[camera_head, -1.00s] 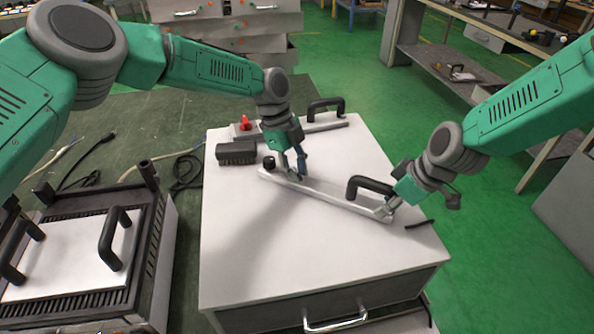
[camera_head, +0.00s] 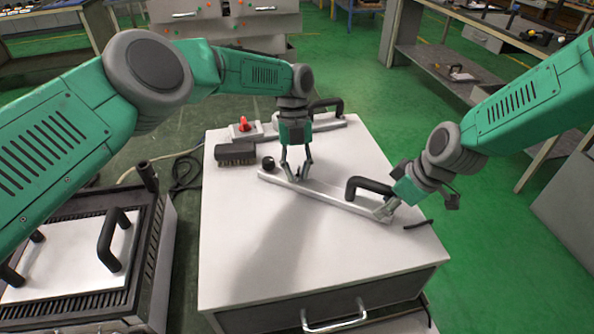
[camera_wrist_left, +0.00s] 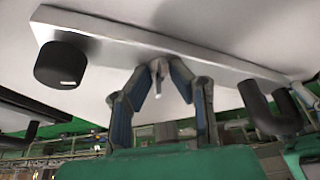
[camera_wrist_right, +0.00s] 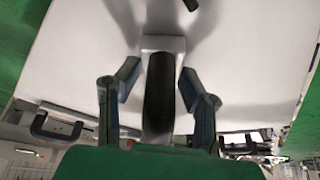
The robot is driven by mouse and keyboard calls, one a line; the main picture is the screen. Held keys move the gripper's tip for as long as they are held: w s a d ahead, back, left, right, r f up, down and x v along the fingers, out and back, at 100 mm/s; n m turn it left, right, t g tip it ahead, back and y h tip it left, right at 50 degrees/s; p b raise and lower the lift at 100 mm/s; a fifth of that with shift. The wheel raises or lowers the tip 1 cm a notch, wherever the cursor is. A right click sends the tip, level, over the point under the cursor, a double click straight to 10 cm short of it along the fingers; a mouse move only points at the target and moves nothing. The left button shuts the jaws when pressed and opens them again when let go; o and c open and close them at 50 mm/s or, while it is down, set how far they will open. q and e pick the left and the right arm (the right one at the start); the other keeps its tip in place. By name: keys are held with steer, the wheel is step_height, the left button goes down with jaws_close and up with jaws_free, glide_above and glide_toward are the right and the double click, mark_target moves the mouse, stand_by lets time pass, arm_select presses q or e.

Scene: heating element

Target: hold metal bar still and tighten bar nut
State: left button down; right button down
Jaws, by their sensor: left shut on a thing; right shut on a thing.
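The metal bar (camera_head: 330,198) lies diagonally on the white cabinet top, with a black knob (camera_head: 268,163) at its far left end and a black handle (camera_head: 368,184) near its right end. My left gripper (camera_head: 298,178) points down at the bar's left part. In the left wrist view its fingers (camera_wrist_left: 158,82) close on the small metal bar nut (camera_wrist_left: 157,68), which they partly hide.
A dark brush-like block (camera_head: 236,153) and a piece with a red switch (camera_head: 243,125) sit at the cabinet's back left. Another black handle (camera_head: 326,106) stands behind. The white cabinet top (camera_head: 310,255) is clear in front. A grill-like unit (camera_head: 80,255) stands at left.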

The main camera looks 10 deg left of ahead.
arm_select(q)
steer(key=shift+a+f+m, duration=0.1)
steer(key=shift+m, duration=0.2)
arm_select(e)
steer(key=shift+s+d+f, duration=0.1)
steer(key=shift+f, duration=0.05)
arm_select(q)
steer(key=c, duration=1.5)
jaws_free()
steer(key=shift+o, duration=0.2)
steer(key=d+v, duration=0.1)
steer(key=v, duration=0.6)
steer(key=shift+w+a, duration=0.3)
steer(key=shift+a, duration=0.1)
arm_select(e)
steer(key=c, duration=1.1)
jaws_free()
steer(key=shift+o, duration=0.7)
arm_select(q)
steer(key=shift+w, duration=0.15)
